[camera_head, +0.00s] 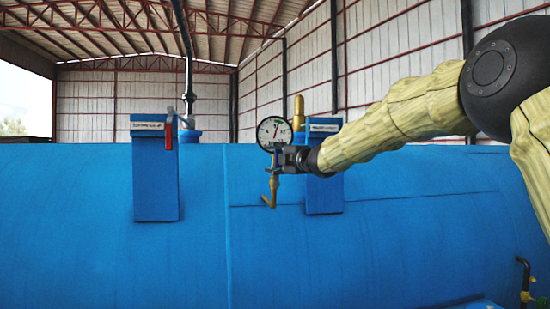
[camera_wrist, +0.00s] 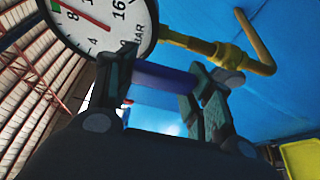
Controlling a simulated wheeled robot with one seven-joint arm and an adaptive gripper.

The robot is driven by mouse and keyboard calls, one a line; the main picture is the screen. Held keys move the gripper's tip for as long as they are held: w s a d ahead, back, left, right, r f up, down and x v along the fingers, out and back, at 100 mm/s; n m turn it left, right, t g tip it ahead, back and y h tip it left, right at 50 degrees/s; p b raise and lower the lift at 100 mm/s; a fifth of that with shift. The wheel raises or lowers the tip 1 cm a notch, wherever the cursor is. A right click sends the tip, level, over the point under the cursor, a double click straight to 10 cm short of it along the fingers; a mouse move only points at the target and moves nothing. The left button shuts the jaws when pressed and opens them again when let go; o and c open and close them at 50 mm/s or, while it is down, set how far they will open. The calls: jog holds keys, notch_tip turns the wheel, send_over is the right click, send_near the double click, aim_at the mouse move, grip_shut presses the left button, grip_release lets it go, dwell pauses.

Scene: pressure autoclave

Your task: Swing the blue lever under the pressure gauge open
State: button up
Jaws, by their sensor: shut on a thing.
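The round white pressure gauge (camera_head: 273,132) stands above the blue tank, and its lower part fills the top left of the wrist view (camera_wrist: 98,22). A brass pipe with a bent end (camera_head: 271,189) hangs below it. My gripper (camera_head: 284,159) is just under the gauge. In the wrist view its two fingers (camera_wrist: 162,88) are closed on the blue-violet lever (camera_wrist: 165,80), which spans the gap between them. The brass fitting (camera_wrist: 205,48) runs close behind the fingers. In the head view my gripper hides the lever, so its angle is unclear there.
The large blue tank (camera_head: 120,260) fills the lower view. A blue box post (camera_head: 322,190) stands right beside my gripper, partly behind my arm. Another blue post (camera_head: 155,180) with a red handle (camera_head: 168,136) stands left. Open air lies between the posts.

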dwell(0.4)
jog(key=o, duration=1.2)
jog(key=shift+a, duration=0.15)
jog(key=shift+s, duration=0.1)
jog(key=shift+s+d, duration=0.4)
jog(key=shift+d, duration=0.05)
jog(key=v, duration=1)
jog(key=shift+s+d+r, duration=0.1)
jog(key=shift+s+d, duration=0.05)
jog(key=shift+s, duration=0.25)
